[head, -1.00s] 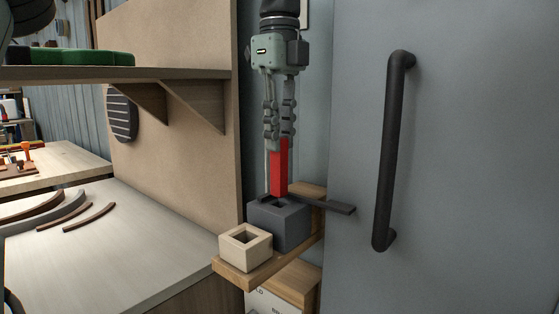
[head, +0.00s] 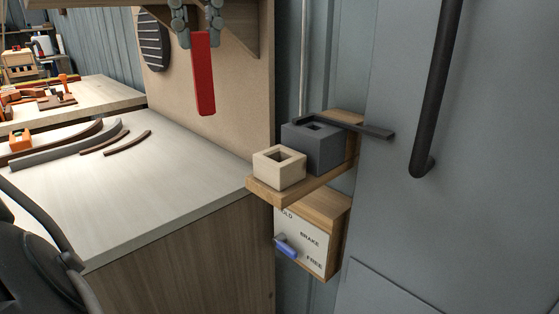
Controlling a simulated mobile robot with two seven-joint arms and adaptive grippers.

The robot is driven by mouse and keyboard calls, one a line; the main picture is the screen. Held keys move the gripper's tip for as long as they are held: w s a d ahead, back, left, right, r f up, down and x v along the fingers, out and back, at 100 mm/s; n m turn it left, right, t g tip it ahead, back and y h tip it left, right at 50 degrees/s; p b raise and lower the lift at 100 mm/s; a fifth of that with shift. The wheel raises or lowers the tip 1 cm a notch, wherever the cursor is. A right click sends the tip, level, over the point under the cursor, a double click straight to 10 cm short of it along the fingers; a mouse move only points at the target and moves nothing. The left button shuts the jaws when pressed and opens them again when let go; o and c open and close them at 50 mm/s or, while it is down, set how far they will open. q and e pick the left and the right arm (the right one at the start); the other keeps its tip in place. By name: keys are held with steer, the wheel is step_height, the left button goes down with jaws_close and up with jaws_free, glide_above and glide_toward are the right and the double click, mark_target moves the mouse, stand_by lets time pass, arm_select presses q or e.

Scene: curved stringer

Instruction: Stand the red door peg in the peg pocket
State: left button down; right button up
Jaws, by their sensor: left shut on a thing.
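The red door peg (head: 203,75) hangs nearly upright, slightly tilted, in my left gripper (head: 200,28), which is shut on its upper end. The peg is in the air, up and left of the small wooden shelf. On that shelf stand a pale block (head: 279,178) with a square hole in its top, and behind it a dark grey block (head: 325,150) also with a square hole. Both holes look empty. I cannot tell by label which block is the peg pocket. My right gripper is not in view.
A dark flat bar (head: 365,128) sticks out to the right from the grey block, toward the door with its black handle (head: 437,95). Below is a brake box (head: 301,240) with a blue lever. A pale bench (head: 120,185) with curved strips lies left.

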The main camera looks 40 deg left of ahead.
arm_select(q)
steer(key=shift+s+f, duration=0.2)
steer(key=shift+s, duration=0.15)
steer(key=w+d+f+p, duration=0.1)
steer(key=w+d+f, duration=0.3)
steer(key=w+f, duration=0.6)
steer(key=shift+w+d+f+p, duration=0.25)
steer(key=shift+f+p, duration=0.1)
steer(key=shift+f, duration=0.1)
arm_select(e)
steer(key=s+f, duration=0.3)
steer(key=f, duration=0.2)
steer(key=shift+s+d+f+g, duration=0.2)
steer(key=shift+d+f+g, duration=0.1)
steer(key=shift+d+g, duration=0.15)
arm_select(q)
steer(key=shift+f, duration=0.1)
steer(key=shift+f, duration=0.1)
steer(key=c, duration=1.4)
jaws_free()
step_height(320, 180, up, 12)
steer(key=shift+r, duration=0.2)
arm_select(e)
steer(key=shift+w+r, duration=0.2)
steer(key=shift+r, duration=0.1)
